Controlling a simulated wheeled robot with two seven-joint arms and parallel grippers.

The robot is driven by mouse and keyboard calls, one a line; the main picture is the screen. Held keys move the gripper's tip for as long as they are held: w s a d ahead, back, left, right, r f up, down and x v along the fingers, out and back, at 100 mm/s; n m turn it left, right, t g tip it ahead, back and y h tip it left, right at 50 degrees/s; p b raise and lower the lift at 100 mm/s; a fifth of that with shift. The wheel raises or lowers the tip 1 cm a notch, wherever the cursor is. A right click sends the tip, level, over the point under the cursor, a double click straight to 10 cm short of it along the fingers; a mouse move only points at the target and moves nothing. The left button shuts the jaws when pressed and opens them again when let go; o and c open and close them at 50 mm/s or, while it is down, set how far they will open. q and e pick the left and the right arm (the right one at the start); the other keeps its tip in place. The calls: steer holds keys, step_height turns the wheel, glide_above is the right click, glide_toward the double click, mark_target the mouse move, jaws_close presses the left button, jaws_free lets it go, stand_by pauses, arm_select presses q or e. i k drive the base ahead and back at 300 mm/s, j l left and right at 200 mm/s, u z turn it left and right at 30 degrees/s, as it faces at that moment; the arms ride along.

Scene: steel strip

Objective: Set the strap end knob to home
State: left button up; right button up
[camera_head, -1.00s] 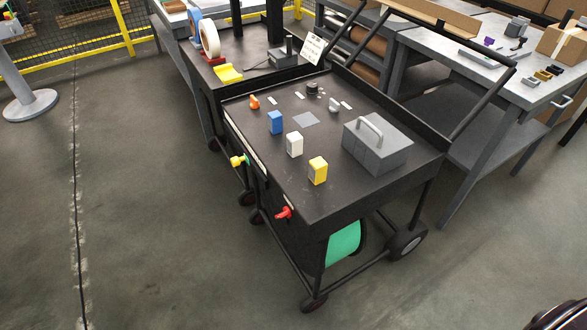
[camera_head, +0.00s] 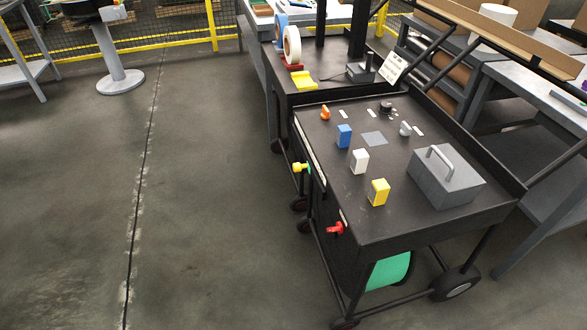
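A black strapping cart (camera_head: 340,190) stands right of centre. Its top carries an orange knob (camera_head: 325,112), a black round knob (camera_head: 386,107) and a grey knob (camera_head: 405,128), each near small white labels (camera_head: 417,131). The label text is too small to read, so I cannot tell which is the strap end knob or its setting. A red knob (camera_head: 336,228) and a yellow-green knob (camera_head: 300,167) stick out of the cart's left side. Neither of my grippers is in view.
Blue (camera_head: 344,136), white (camera_head: 360,161) and yellow (camera_head: 379,192) blocks and a grey handled box (camera_head: 446,178) sit on the cart top. A dark table with tape rolls (camera_head: 292,45) stands behind. Open floor (camera_head: 210,220) lies left of the cart.

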mark_target(297, 167)
steer(key=i+j+z, duration=0.1)
steer(key=j, duration=0.25)
steer(key=i+j+z, duration=0.1)
steer(key=j, duration=0.3)
steer(key=i+j+z, duration=0.1)
steer(key=i+j, duration=0.15)
steer(key=i+j+z, duration=0.1)
steer(key=j, duration=0.4)
steer(key=i+j+z, duration=0.1)
steer(key=j, duration=0.3)
steer(key=i+j+z, duration=0.1)
steer(key=j, duration=0.3)
